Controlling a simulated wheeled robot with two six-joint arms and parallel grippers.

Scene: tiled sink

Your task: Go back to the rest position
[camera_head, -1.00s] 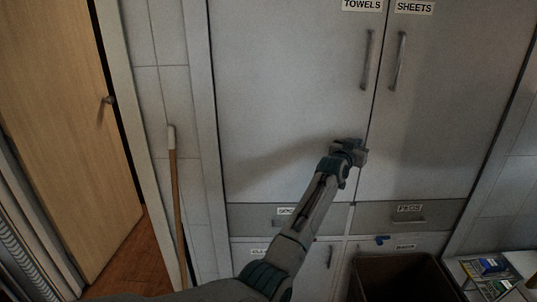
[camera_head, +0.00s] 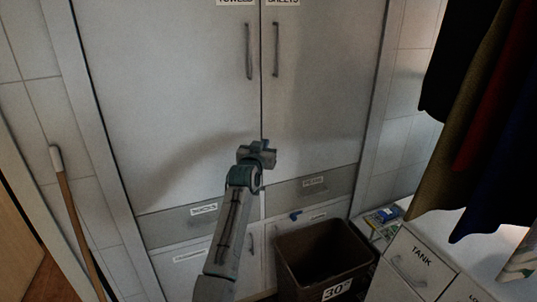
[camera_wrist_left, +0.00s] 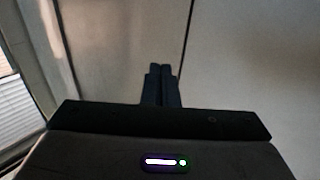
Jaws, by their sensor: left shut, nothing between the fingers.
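My left gripper (camera_head: 258,147) is raised in front of the tall grey double-door cabinet (camera_head: 180,100), near the lower part of the seam between its doors. In the left wrist view my left gripper (camera_wrist_left: 161,72) shows its two dark fingers side by side, shut and empty, against the pale cabinet doors (camera_wrist_left: 240,60). My left arm comes up from the bottom of the head view. My right gripper is not in view.
A dark bin (camera_head: 322,255) marked 30 stands at the lower middle. A white drawer unit labelled TANK (camera_head: 420,262) stands right of it. Dark clothes (camera_head: 480,120) hang at the right. A wooden-handled pole (camera_head: 75,225) leans at the left.

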